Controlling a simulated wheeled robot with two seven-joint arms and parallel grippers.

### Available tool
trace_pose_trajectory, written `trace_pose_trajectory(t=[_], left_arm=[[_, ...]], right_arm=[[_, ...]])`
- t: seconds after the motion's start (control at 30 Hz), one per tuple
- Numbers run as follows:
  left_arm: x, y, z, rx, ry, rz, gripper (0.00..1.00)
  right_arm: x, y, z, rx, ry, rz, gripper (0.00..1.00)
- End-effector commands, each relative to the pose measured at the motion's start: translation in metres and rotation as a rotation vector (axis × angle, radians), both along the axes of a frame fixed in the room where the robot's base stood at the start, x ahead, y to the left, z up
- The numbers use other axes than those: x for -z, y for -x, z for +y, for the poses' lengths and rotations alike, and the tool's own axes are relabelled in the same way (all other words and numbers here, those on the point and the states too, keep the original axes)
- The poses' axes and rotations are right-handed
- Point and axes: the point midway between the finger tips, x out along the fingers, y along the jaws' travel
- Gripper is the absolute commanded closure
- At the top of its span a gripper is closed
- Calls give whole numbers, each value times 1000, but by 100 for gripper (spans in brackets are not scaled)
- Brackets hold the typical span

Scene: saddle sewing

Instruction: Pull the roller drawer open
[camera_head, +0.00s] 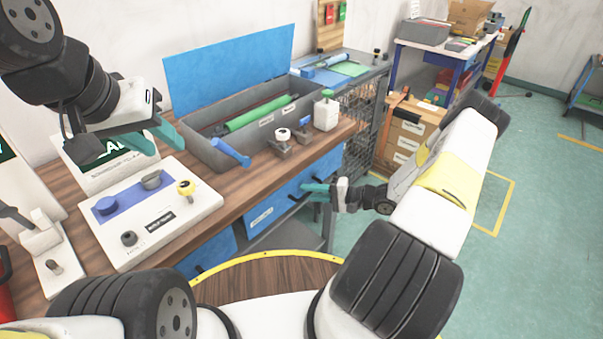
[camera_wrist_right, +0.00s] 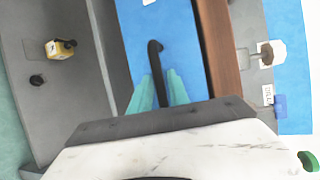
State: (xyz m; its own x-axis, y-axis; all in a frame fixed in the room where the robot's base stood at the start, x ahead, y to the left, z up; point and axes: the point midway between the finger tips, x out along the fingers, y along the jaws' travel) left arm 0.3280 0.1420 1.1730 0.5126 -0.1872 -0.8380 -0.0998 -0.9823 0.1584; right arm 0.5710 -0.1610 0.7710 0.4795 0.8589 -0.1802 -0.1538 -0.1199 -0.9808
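The drawer (camera_head: 283,198) has a blue front with a pale label and sits under the wooden bench top. Its front also shows in the right wrist view (camera_wrist_right: 185,45) beside the brown bench edge. Its dark handle (camera_wrist_right: 156,60) runs between the teal fingers of my right gripper (camera_wrist_right: 160,85). The fingers look closed on the handle, one on each side. In the head view my right gripper (camera_head: 312,189) is at the drawer front, which looks shut. My left gripper (camera_head: 160,138) is open and empty above the bench's left part.
On the bench (camera_head: 235,190) stand a white control panel (camera_head: 160,225) with knobs and a grey open box (camera_head: 205,150) with a blue lid and a green roller. Another blue drawer front (camera_head: 208,255) is lower left. A grey shelf (camera_head: 280,236) lies below the drawer.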

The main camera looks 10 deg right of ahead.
Motion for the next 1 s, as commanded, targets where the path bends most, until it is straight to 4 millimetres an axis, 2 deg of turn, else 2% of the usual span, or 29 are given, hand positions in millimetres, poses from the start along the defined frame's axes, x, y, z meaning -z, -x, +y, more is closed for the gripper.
trace_pose_trajectory(t=[0.17, 0.3, 1.0], left_arm=[[0, 0, 0, 0, 0, 0, 64], [0, 0, 0, 0, 0, 0, 64], [0, 0, 0, 0, 0, 0, 64]], right_arm=[[0, 0, 0, 0, 0, 0, 78], [0, 0, 0, 0, 0, 0, 100], [0, 0, 0, -1, 1, 1, 100]])
